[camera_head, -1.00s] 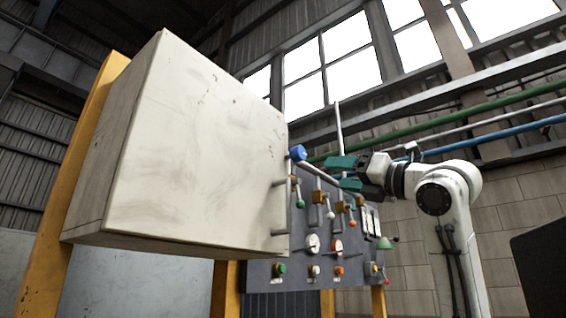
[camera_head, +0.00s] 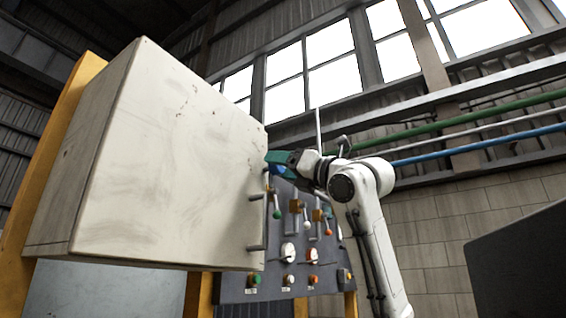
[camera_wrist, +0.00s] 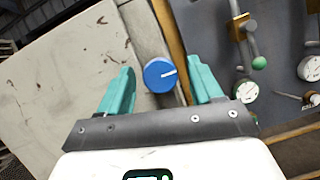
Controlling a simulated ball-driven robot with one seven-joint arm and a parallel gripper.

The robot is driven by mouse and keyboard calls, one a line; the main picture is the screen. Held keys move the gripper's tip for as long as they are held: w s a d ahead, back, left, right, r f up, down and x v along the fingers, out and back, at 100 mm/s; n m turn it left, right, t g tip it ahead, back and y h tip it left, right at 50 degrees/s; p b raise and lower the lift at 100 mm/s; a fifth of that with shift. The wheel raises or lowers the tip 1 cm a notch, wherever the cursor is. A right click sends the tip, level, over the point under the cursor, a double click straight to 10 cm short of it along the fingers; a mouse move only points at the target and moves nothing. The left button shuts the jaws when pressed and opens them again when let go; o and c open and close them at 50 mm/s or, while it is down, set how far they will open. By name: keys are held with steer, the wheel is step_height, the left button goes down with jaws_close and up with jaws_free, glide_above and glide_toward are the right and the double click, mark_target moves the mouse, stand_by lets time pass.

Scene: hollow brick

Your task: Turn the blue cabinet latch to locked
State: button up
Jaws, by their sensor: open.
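The blue latch (camera_wrist: 160,75) is a round knob with a white line on its face, seen in the wrist view near the cabinet's edge. The white line points to the right and slightly up in that view. My gripper (camera_wrist: 162,84) is open, with one teal finger on each side of the knob and gaps visible to both. In the head view my gripper (camera_head: 276,163) is at the right edge of the cabinet (camera_head: 165,150), and the knob is mostly hidden there by the fingers. The pale, scuffed cabinet door is shut.
A grey control panel (camera_head: 235,284) with levers, gauges and coloured buttons stands behind and right of the cabinet. A yellow post (camera_head: 66,120) stands at the cabinet's left.

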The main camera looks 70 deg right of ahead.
steer(key=shift+w+r, duration=0.1)
steer(key=shift+w, duration=0.05)
steer(key=c, duration=1.1)
